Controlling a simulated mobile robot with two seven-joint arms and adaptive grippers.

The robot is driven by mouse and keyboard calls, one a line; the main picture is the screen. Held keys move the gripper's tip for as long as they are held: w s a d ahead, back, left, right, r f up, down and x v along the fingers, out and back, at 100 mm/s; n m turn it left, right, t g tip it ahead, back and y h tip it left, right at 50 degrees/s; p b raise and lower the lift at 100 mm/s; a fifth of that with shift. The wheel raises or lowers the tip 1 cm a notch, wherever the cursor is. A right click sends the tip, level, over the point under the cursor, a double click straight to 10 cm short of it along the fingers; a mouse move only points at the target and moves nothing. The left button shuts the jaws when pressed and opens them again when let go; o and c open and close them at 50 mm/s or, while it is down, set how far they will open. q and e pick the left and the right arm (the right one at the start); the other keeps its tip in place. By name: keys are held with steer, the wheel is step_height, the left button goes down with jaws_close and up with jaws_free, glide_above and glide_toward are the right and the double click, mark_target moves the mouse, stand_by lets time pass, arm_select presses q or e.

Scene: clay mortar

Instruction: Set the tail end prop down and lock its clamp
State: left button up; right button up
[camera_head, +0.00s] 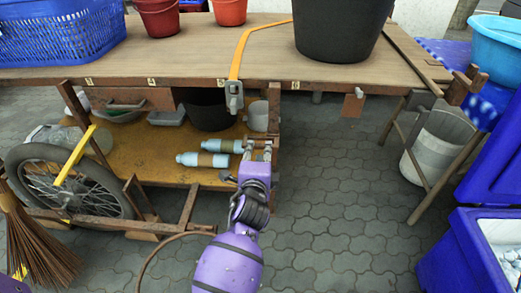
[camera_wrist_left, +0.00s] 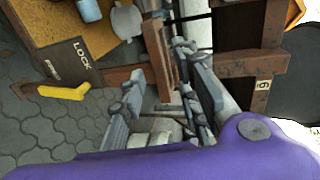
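The wooden cart's right end has an upright wooden post (camera_head: 273,112) under the tabletop. In the left wrist view, a short wooden bar (camera_wrist_left: 158,55) sits just beyond my fingers; I cannot tell whether it is the tail end prop. A yellow lever (camera_wrist_left: 62,92) shows near a "LOCK" label (camera_wrist_left: 80,50) at the lower shelf's edge; it appears to be the clamp's lever. My left gripper (camera_head: 258,148) is at the cart's right end, beside the post. Its two fingers (camera_wrist_left: 165,105) are apart, with no clear grip on anything. My right gripper is out of view.
Two bottles (camera_head: 202,159) lie on the lower shelf (camera_head: 160,150). An orange strap (camera_head: 241,50) with a metal buckle hangs over the table edge. A spoked wheel (camera_head: 70,185) stands at left, blue bins (camera_head: 465,260) at right.

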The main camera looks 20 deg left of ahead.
mark_target(260, 145)
arm_select(q)
steer(key=b+x, duration=0.1)
steer(key=x, duration=0.3)
steer(key=shift+w+a+f, duration=0.1)
steer(key=shift+w+f, duration=0.05)
steer(key=shift+w, duration=0.2)
steer(key=shift+c, duration=0.2)
jaws_close()
